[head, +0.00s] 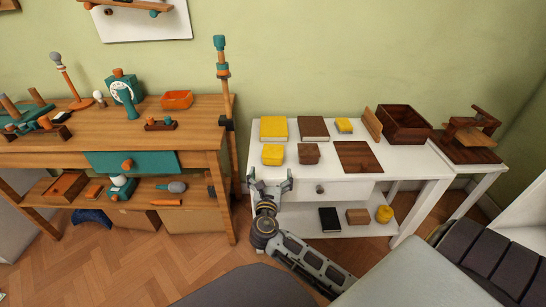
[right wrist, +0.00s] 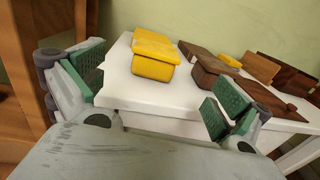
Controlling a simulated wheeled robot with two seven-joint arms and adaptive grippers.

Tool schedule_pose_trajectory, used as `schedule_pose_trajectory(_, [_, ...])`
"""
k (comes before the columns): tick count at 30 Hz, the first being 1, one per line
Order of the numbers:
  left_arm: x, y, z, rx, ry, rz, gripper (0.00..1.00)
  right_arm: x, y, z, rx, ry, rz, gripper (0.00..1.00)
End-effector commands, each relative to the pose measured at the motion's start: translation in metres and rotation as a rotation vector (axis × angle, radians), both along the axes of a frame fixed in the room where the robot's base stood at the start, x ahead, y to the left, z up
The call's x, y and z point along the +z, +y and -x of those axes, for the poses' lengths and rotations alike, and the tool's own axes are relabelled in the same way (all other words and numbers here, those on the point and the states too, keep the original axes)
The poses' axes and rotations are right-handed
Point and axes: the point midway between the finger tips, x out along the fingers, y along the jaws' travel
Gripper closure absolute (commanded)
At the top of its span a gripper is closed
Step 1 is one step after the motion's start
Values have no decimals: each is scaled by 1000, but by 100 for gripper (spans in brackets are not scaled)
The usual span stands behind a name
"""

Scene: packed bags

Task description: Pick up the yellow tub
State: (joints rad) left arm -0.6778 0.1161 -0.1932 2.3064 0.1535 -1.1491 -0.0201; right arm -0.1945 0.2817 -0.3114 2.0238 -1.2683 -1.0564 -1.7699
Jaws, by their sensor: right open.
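A yellow tub (head: 272,155) stands near the front left corner of the white table, just beyond my right gripper (head: 271,180). In the right wrist view the yellow tub (right wrist: 153,67) is beyond and between the green-padded fingers of my right gripper (right wrist: 158,92). The fingers are spread wide and touch nothing. A flat yellow block (head: 273,128) lies behind the tub. My left gripper is not in view.
The white table (head: 325,184) also bears a brown box (head: 308,153), a dark board (head: 358,156), a small yellow piece (head: 344,125) and an open wooden box (head: 404,124). A wooden workbench (head: 200,142) stands close on the left.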

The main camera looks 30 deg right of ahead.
Motion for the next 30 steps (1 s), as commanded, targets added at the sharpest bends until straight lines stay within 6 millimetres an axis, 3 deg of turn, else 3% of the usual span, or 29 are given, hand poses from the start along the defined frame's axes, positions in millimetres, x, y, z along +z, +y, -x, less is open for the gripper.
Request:
schedule_pose_trajectory(8, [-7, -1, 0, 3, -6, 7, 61, -1, -6, -8, -1, -1, 1, 0])
schedule_pose_trajectory(30, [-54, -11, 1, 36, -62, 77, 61, -1, -50, -67, 0, -1, -1, 0])
